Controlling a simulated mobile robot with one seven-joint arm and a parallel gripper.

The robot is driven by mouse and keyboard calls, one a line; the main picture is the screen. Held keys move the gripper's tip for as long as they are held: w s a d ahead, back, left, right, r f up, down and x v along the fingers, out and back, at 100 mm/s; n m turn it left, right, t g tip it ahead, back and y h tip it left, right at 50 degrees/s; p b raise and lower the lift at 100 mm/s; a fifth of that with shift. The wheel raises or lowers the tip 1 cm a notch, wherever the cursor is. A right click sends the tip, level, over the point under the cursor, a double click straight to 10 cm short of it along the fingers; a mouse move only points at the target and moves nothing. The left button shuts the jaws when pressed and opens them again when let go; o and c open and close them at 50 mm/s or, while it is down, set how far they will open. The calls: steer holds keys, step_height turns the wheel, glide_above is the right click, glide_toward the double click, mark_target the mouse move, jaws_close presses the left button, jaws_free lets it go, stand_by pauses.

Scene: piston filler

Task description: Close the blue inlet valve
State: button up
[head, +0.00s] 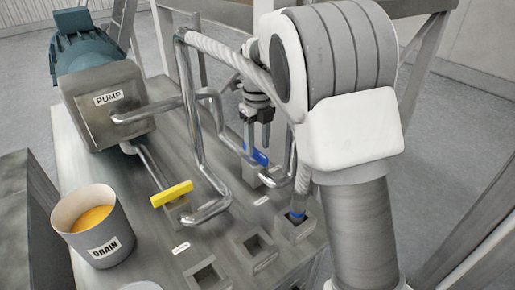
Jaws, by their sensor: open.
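The blue inlet valve handle (258,155) is in the middle of the head view, on a small metal valve block (251,171) in the pipework on the steel table. My gripper (257,137) points down just above the blue handle, and its dark fingers are apart. In the picture the fingertips overlap the upper left end of the handle. I cannot tell whether they touch it. Part of the handle is hidden behind the fingers and the pipe.
A yellow valve handle (172,194) sits to the left. The pump (108,105) stands behind it. A drain bucket (93,226) with orange liquid is at the front left. Bent metal pipes (196,140) run close around my gripper. Square sockets (259,248) are at the front.

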steer(key=shift+f, duration=1.05)
jaws_close()
